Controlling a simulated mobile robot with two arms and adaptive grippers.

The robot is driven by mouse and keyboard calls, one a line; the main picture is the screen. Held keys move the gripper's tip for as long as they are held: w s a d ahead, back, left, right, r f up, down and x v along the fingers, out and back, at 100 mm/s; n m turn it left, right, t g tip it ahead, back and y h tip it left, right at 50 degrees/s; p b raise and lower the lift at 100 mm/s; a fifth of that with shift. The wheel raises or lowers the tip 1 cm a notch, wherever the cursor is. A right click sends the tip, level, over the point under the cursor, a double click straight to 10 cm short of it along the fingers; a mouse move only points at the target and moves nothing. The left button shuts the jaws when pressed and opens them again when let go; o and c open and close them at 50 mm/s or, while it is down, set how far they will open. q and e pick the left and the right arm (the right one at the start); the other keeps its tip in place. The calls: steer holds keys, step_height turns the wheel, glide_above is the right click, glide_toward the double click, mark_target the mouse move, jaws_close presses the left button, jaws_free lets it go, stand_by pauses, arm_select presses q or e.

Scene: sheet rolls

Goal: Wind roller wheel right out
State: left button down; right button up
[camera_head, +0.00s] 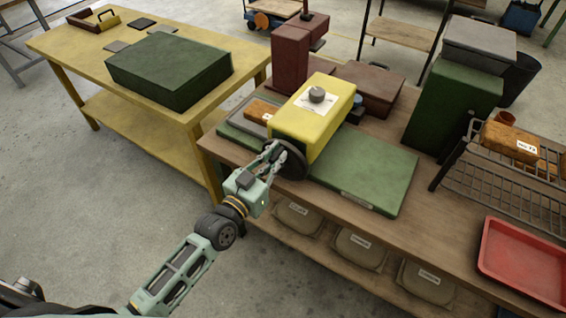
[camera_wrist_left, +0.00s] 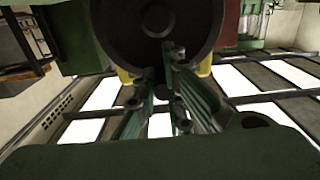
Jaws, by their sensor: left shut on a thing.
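The yellow roller machine (camera_head: 312,122) stands on a green base plate (camera_head: 366,172) on the brown bench. It has a round grey knob (camera_head: 317,95) and a white label on top. Its dark round wheel (camera_head: 296,164) is on the front face, partly hidden by my left gripper. My left gripper (camera_head: 276,156) is at the wheel and shut on it, at the lower left part of the rim in the head view. In the left wrist view the wheel (camera_wrist_left: 158,38) fills the top middle, with the fingers (camera_wrist_left: 172,85) at its lower edge. My right gripper is not in view.
A red tray (camera_head: 487,263) and a wire rack (camera_head: 500,188) with an orange block (camera_head: 510,142) are at the right. A dark red machine (camera_head: 290,58) and green box (camera_head: 452,105) stand behind. A yellow table (camera_head: 75,50) with a dark green box (camera_head: 170,70) is at the left.

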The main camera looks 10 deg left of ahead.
arm_select(q)
steer(key=shift+w+a, duration=0.1)
steer(key=shift+a, duration=0.15)
steer(key=shift+s+d+f+p, duration=0.1)
steer(key=shift+s+d+p, duration=0.1)
steer(key=shift+d, duration=0.25)
steer(key=shift+s+d+f+p, duration=0.1)
steer(key=shift+s+d+p, duration=0.1)
steer(key=shift+d, duration=0.2)
steer(key=shift+s+d+p, duration=0.1)
steer(key=shift+d+p, duration=0.2)
steer(key=shift+d, duration=0.3)
steer(key=c, duration=0.6)
jaws_free()
steer(key=shift+o, duration=0.2)
steer(key=p+v, duration=0.2)
steer(key=v, duration=0.7)
steer(key=shift+p, duration=0.3)
